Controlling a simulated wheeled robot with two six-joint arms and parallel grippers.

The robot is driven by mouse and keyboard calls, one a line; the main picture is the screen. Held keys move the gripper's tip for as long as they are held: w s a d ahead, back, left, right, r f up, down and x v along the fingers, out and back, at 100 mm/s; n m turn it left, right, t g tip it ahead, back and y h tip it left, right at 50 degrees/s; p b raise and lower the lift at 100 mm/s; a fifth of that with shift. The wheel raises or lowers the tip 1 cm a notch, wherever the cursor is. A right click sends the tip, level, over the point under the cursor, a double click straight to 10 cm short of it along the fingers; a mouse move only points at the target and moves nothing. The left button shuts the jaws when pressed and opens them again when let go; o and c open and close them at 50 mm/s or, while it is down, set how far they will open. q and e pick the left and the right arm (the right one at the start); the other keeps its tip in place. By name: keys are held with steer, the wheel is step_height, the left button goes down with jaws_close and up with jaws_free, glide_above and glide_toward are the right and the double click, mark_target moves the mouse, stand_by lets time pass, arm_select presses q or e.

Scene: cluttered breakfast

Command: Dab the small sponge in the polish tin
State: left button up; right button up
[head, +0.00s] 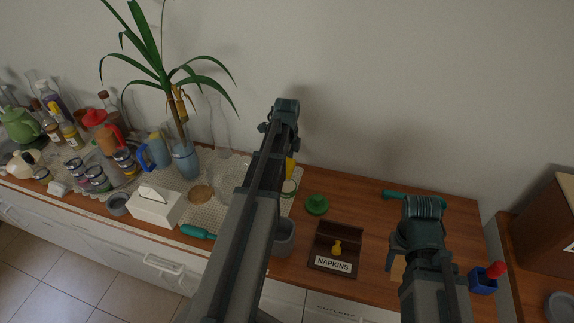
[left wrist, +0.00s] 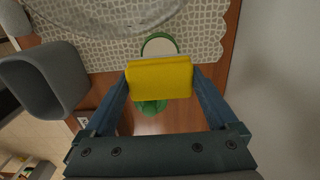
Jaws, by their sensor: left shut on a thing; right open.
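My left gripper (left wrist: 160,76) is shut on a yellow sponge (left wrist: 160,85), held between its two blue fingers. The sponge also shows in the head view (head: 290,167), beside my arm, which hides the fingers. The round green-rimmed polish tin (left wrist: 159,44) stands open with a pale inside, just beyond the sponge in the wrist view. The sponge overlaps the tin's near edge there; I cannot tell whether they touch. The tin also shows in the head view (head: 289,188). A green lid (head: 316,204) lies beside it. My right gripper (head: 394,252) is open over the right of the counter, partly hidden.
A grey cup (head: 285,238) stands close to the tin. A napkin box (head: 336,250) lies in front of the lid. A clear vase (head: 221,150), tissue box (head: 155,207) and plant are left. A blue container (head: 483,282) is at right. Bare wood lies behind the napkin box.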

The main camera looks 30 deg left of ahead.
mark_target(287, 186)
arm_select(q)
steer(key=shift+f, duration=0.15)
arm_select(e)
steer(key=shift+f, duration=0.15)
arm_select(q)
step_height(287, 186, down, 6)
steer(key=b, duration=0.6)
arm_select(e)
step_height(287, 186, down, 6)
steer(key=shift+r, duration=0.15)
arm_select(q)
steer(key=shift+f+b, duration=0.35)
steer(key=shift+b, duration=0.15)
arm_select(e)
steer(key=shift+f, duration=0.5)
stand_by(0.9)
arm_select(q)
steer(key=shift+r, duration=0.15)
arm_select(e)
steer(key=shift+r, duration=0.15)
arm_select(q)
step_height(287, 186, up, 7)
steer(key=p, duration=0.7)
arm_select(e)
step_height(287, 186, up, 7)
